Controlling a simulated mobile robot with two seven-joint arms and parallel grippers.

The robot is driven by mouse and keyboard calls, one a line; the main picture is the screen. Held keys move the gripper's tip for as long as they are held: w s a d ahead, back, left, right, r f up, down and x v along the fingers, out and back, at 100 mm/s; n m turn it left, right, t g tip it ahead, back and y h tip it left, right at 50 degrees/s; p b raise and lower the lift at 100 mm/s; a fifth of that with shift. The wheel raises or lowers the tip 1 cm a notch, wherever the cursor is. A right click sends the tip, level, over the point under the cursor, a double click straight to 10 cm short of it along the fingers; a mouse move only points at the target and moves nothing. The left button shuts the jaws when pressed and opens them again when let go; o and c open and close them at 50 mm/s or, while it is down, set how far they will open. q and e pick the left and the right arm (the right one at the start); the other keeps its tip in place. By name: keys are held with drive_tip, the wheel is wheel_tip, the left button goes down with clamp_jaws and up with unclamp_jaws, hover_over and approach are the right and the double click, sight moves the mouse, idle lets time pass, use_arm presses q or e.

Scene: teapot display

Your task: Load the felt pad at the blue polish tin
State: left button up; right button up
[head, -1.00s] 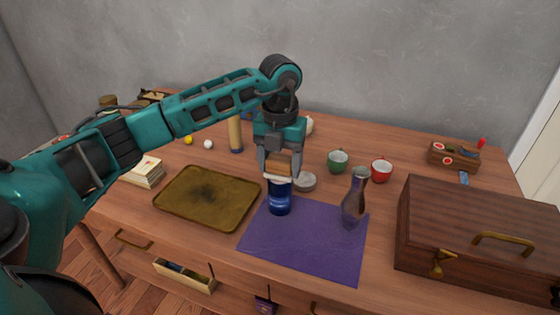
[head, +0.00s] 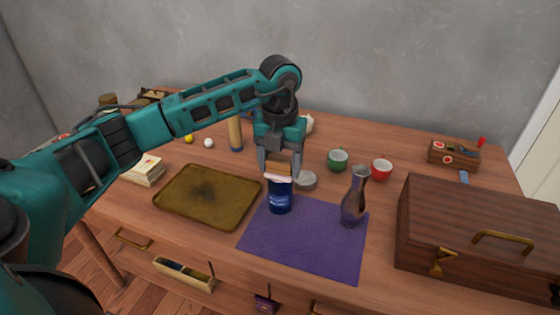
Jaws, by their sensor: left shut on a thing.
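The blue polish tin (head: 280,200) stands upright at the back left part of the purple mat (head: 305,250). My left gripper (head: 279,170) points down over it and is shut on the felt pad (head: 278,176), a block with a tan wooden back and a pale pinkish underside. The pad is right at the tin's top and hides its opening. I cannot tell whether the felt touches what is inside. My right gripper is not in view.
A grey round lid (head: 306,180) lies just right of the tin. A glass vase (head: 354,198) stands on the mat's right part. A stained tray (head: 207,197) lies left. Green (head: 338,160) and red (head: 382,169) cups stand behind; a wooden case (head: 480,240) fills the right.

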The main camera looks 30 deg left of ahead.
sight(281, 158)
use_arm(q)
drive_tip(key=shift+f, duration=0.1)
idle(0.3)
drive_tip(key=shift+r+p, duration=2.85)
drive_tip(key=shift+r, duration=0.75)
